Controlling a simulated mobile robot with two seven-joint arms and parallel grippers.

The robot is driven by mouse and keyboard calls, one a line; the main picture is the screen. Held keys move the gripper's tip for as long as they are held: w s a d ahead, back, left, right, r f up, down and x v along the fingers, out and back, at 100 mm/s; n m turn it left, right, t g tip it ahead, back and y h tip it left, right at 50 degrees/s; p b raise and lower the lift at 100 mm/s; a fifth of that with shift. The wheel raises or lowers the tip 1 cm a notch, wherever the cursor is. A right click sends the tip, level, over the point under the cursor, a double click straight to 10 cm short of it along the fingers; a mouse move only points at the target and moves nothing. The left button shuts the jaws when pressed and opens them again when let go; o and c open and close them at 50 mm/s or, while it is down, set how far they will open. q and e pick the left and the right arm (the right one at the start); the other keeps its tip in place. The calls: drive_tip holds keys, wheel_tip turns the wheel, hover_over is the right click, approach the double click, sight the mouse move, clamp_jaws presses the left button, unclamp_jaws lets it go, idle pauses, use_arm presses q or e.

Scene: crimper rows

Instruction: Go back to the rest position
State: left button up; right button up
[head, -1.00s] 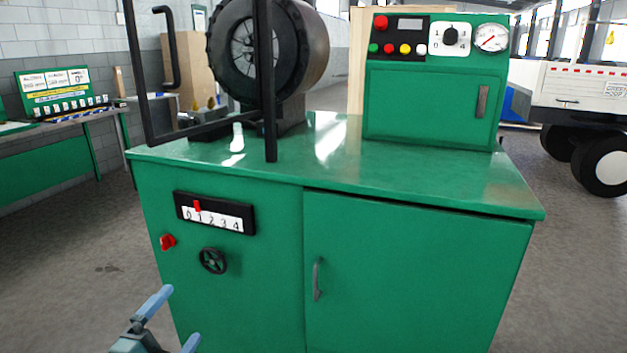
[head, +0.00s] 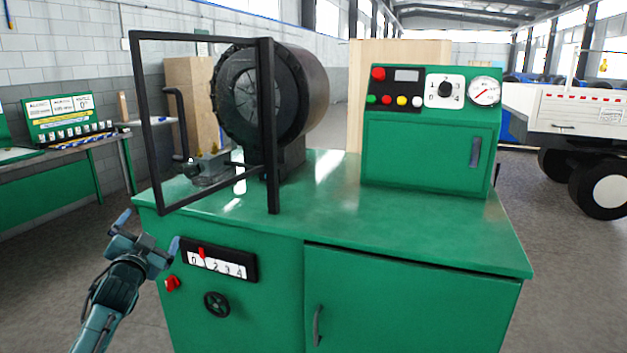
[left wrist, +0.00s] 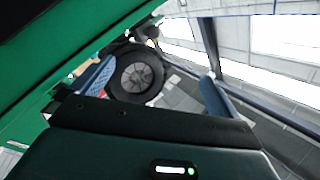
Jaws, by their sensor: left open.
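My left gripper (head: 148,232) is in the head view at the lower left, in front of the green crimper cabinet's left front edge. Its two blue fingers are spread apart with nothing between them. The right gripper is not in view.
A black guard frame (head: 268,125) stands on the machine top before the round crimping head (head: 305,90). A control box (head: 425,150) sits at the right. A green side bench (head: 60,185) is at the left, a white truck (head: 570,108) at the right. Grey floor is clear at left.

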use_arm(q)
drive_tip(key=s+d+f+n+g+h, duration=0.1)
drive_tip(key=s+d+f+n+g, duration=0.15)
drive_tip(key=f, duration=0.45)
drive_tip(key=s+d+f+n+g+h, duration=0.1)
drive_tip(key=s+d+f, duration=0.3)
drive_tip(key=f, duration=0.3)
drive_tip(key=s+d+f+g+h, duration=0.1)
drive_tip(key=s+d+f, duration=0.45)
drive_tip(key=s, duration=0.35)
drive_tip(key=s+d+f+g+h, duration=0.2)
drive_tip(key=s+d+f, duration=0.2)
drive_tip(key=s+f, duration=0.4)
drive_tip(key=s+d+f+g, duration=0.1)
drive_tip(key=s+d, duration=0.2)
drive_tip(key=s, duration=0.5)
drive_tip(key=s+d+h, duration=0.1)
drive_tip(key=s+d, duration=0.2)
drive_tip(key=s, duration=0.5)
drive_tip(key=shift+f+g, duration=0.35)
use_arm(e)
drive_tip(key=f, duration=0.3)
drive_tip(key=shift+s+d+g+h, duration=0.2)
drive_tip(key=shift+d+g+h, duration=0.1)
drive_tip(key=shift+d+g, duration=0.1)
